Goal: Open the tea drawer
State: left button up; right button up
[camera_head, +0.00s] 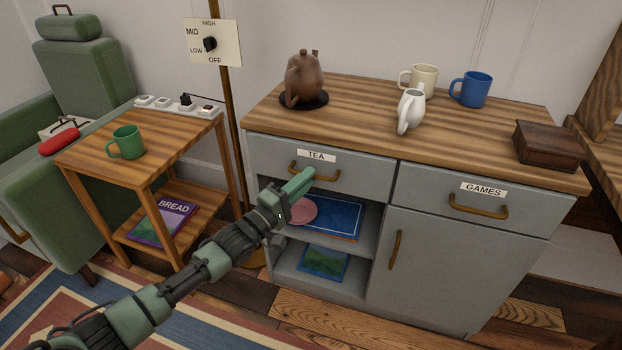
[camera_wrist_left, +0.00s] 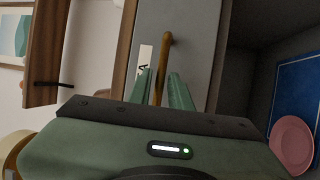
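The tea drawer (camera_head: 270,160) is the upper left drawer of the grey cabinet, with a "TEA" label. Its front looks flush with the cabinet, so it appears shut. Its brass handle (camera_head: 328,178) is partly hidden by my left gripper (camera_head: 306,191) in the head view. In the left wrist view, the handle (camera_wrist_left: 166,52) runs between the two green fingers of my left gripper (camera_wrist_left: 163,88). The fingers are apart, with some space beside the bar; I cannot tell whether either touches it. My right gripper is not in view.
The cabinet top holds a brown teapot (camera_head: 305,78), a white jug (camera_head: 410,110), two mugs and a dark wooden box (camera_head: 548,146). The games drawer (camera_head: 425,192) is at the right. Below the tea drawer, an open shelf holds a pink plate (camera_head: 302,211). A side table (camera_head: 170,140) stands left.

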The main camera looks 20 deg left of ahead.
pick_arm(q)
jog(key=shift+x, duration=1.1)
jog(key=shift+f, duration=0.1)
grip_shut()
dwell(0.6)
